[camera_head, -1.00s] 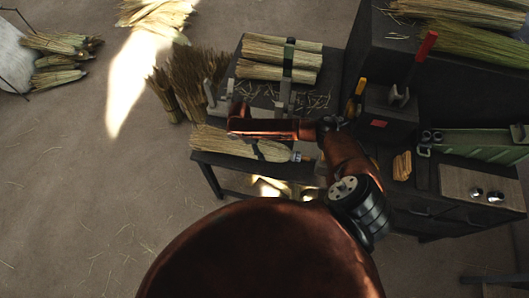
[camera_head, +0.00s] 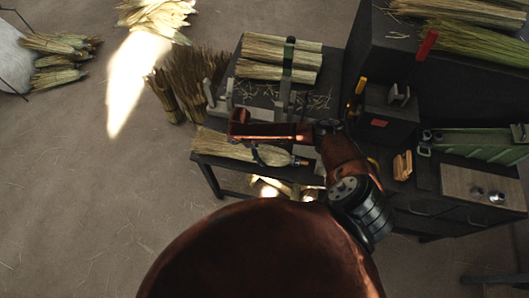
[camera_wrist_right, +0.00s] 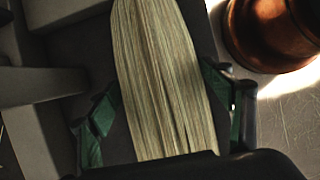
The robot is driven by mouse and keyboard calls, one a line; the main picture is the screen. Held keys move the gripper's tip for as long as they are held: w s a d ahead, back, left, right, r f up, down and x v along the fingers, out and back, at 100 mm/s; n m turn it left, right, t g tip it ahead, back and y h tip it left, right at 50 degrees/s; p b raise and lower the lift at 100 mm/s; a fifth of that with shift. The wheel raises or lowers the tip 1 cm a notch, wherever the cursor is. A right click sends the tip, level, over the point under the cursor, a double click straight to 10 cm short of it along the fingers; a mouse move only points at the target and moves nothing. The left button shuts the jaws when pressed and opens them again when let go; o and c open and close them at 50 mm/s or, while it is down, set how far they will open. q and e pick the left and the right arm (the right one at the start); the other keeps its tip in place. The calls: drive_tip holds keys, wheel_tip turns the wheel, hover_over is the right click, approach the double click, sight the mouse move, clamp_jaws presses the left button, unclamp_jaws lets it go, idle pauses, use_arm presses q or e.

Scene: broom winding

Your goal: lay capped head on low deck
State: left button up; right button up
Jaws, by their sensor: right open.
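The capped straw head (camera_head: 222,147) lies lengthwise along the near edge of the low dark deck (camera_head: 258,92). Its narrow capped end points right in the head view, and my right arm hides part of its upper side. In the right wrist view the straw (camera_wrist_right: 165,75) runs between the green fingers of my right gripper (camera_wrist_right: 162,108). The fingers stand apart on either side of it, with a dark gap showing at the left. The near end of the head is hidden behind the gripper body. My left gripper is not in view.
Strapped straw bundles (camera_head: 265,62) lie at the back of the deck, with loose straw bits in front. Upright straw bundles (camera_head: 190,85) stand at its left. A dark block with a metal fork (camera_head: 397,95) stands to the right.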

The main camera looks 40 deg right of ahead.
drive_tip(key=shift+r, duration=0.3)
drive_tip(key=p+v, duration=0.1)
drive_tip(key=v, duration=1.1)
drive_tip(key=shift+s+f, duration=0.1)
drive_tip(key=shift+f, duration=0.05)
